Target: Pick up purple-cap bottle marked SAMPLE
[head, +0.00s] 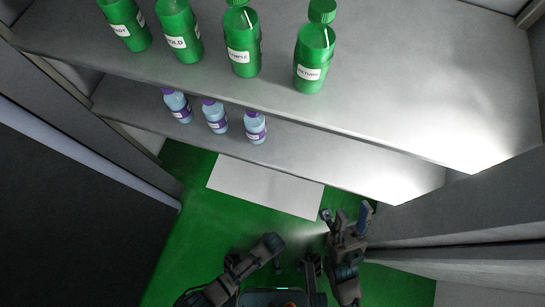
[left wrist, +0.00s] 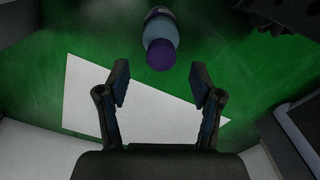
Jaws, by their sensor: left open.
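Three pale blue bottles with purple caps and purple bands stand on the lower shelf in the head view: left (head: 177,105), middle (head: 215,116) and right (head: 255,127). Their labels are too small to read. In the left wrist view, one purple-cap bottle (left wrist: 162,38) shows beyond my left gripper (left wrist: 160,83), its cap toward the gripper. I cannot tell which bottle this is; its label is not visible. My left gripper is open and empty, its fingers apart and short of the bottle. My right gripper (head: 346,212) is open and empty, below the lower shelf's front edge.
Green bottles stand on the upper shelf (head: 400,90), including one labelled HOLD (head: 180,30) and one seemingly labelled SAMPLE (head: 243,45). The lower shelf (head: 345,160) is clear on its right. A white sheet (head: 265,186) lies on the green floor. A dark panel (head: 70,215) stands left.

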